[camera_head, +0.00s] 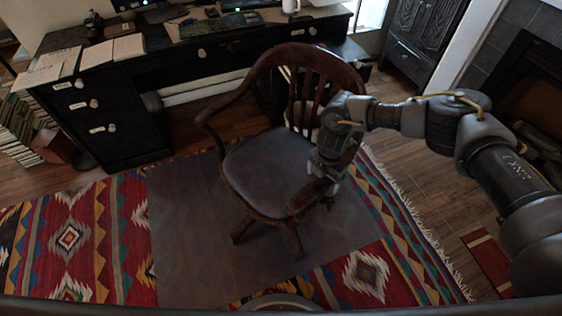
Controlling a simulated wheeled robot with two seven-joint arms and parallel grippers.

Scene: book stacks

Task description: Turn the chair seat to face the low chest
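A dark wooden armchair with a slatted back and a worn leather seat (266,170) stands in the middle of the head view. Its backrest (308,70) is at the upper right, and the seat's front points toward the lower left. My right gripper (322,178) is at the chair's armrest on the right, near its front end. My gripper and wrist hide part of that armrest, and I cannot tell whether the fingers are closed on it. A dark carved chest-like cabinet (424,36) stands at the upper right; I cannot tell whether it is the low chest. My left gripper is out of view.
A black desk (122,120) with drawers, papers and electronics stands behind and left of the chair. A grey mat (185,235) lies under the chair on a patterned rug (75,240). A fireplace (530,80) is at right.

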